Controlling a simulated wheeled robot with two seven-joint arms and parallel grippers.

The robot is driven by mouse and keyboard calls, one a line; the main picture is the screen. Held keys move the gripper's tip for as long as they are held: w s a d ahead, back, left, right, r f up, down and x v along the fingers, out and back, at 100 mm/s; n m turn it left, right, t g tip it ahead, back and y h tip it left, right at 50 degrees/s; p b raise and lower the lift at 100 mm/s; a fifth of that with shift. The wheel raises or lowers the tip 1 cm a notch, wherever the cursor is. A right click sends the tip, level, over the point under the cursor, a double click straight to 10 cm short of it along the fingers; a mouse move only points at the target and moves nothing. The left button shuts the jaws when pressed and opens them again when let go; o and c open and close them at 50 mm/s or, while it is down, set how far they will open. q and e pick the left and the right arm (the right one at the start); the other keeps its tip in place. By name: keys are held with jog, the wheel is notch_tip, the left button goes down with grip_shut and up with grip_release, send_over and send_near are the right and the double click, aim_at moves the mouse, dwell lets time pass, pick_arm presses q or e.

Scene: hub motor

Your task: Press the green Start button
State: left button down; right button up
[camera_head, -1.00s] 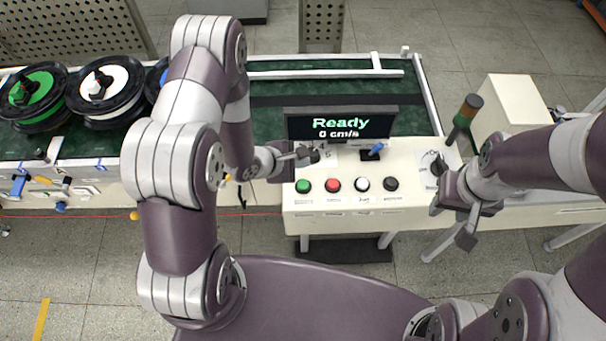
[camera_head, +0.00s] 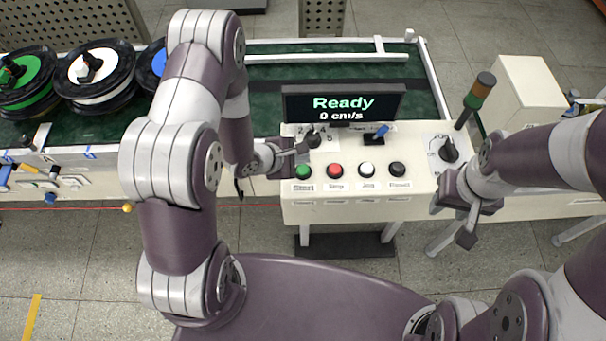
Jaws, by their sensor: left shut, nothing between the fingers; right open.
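The green Start button (camera_head: 303,171) is at the left end of a button row on the front of the white control panel (camera_head: 350,205). Its label reads Start. My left gripper (camera_head: 312,141) is shut and empty, just behind and above the green button; a gap shows between them in the picture. My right gripper (camera_head: 476,228) is open and empty, at the panel's right front corner. The display (camera_head: 342,104) reads Ready and 0 cm/s.
Beside the green button are a red Stop button (camera_head: 335,170), a white Jog button (camera_head: 366,168) and a black button (camera_head: 397,169). A blue-handled switch (camera_head: 381,131), a black knob (camera_head: 449,150) and a signal lamp (camera_head: 477,97) stand behind. Reels sit on the conveyor at left.

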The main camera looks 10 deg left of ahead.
aim_at(300, 171)
pick_arm(q)
jog(key=shift+f+b, duration=0.3)
jog(key=shift+f, duration=0.7)
jog(key=shift+f, duration=0.1)
dwell(1.1)
jog(key=shift+f, duration=0.3)
jog(key=shift+f+b, duration=0.35)
jog(key=shift+f, duration=0.2)
dwell(0.5)
jog(key=shift+r, duration=0.1)
jog(key=shift+r+p, duration=0.9)
jog(key=shift+p, duration=0.2)
notch_tip(300, 171, up, 5)
jog(key=p, duration=0.5)
jog(key=shift+r, duration=0.1)
